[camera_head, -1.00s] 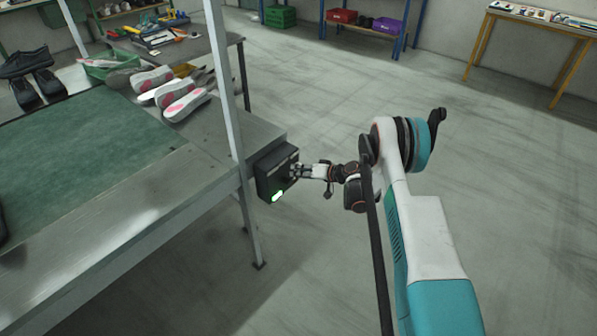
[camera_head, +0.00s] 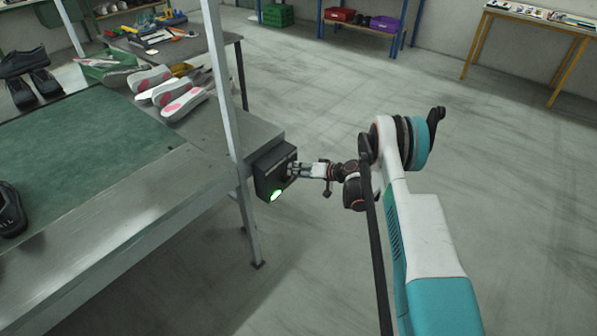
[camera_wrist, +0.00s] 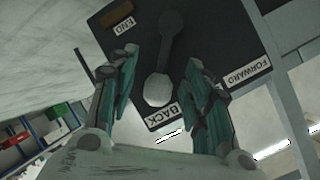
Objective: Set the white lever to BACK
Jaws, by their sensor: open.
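A dark control box (camera_head: 272,172) hangs at the end of the line's metal frame, with a lit green-white spot low on its face. In the wrist view its dark panel (camera_wrist: 213,38) carries the labels END, FORWARD and BACK (camera_wrist: 162,117). The lever has a dark stalk and a pale, whitish knob (camera_wrist: 157,89); the knob lies close to the BACK label. My gripper (camera_wrist: 160,80) is open, with one finger on each side of the knob. I cannot tell if either finger touches it. In the head view my gripper (camera_head: 292,170) is at the box face and hides the lever.
The line's green belt (camera_head: 90,150) and metal edge lie left of the box. A black shoe (camera_head: 10,215) is on the belt; several pale shoes (camera_head: 180,100) lie behind. An upright post (camera_head: 222,80) stands beside the box. The floor to the right is clear.

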